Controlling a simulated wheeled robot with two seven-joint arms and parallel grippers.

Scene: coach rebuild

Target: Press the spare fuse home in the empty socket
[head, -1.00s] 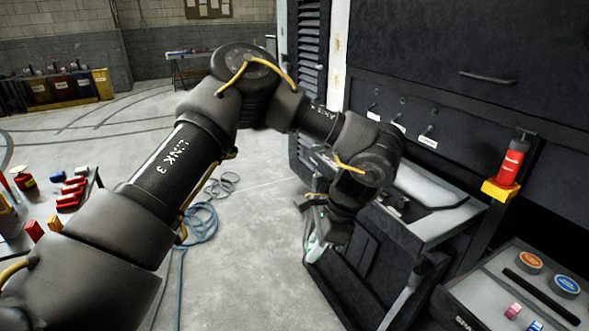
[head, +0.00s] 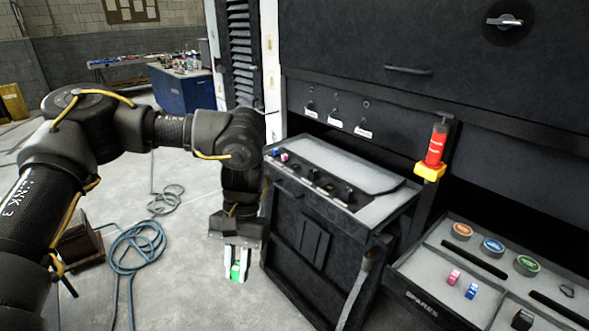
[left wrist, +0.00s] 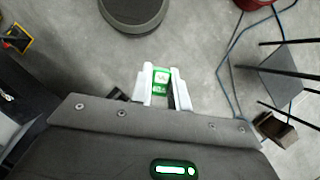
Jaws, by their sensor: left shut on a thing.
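My left gripper (head: 236,276) hangs pointing down, left of the dark console, above the floor. Its white fingers are shut on a green fuse (head: 236,270). In the left wrist view the green fuse (left wrist: 160,79), with a pale label, sits between the white fingers (left wrist: 160,70). The console (head: 310,180) has a sloped grey top with a row of dark fittings. A pink fuse (head: 284,157) and a blue fuse (head: 275,152) stand at its left end. Which socket is empty is too small to tell. My right gripper is not in view.
A spares tray (head: 415,272) at lower right holds pink and blue fuses under round coloured labels. Blue hose (head: 138,250) lies coiled on the floor at left.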

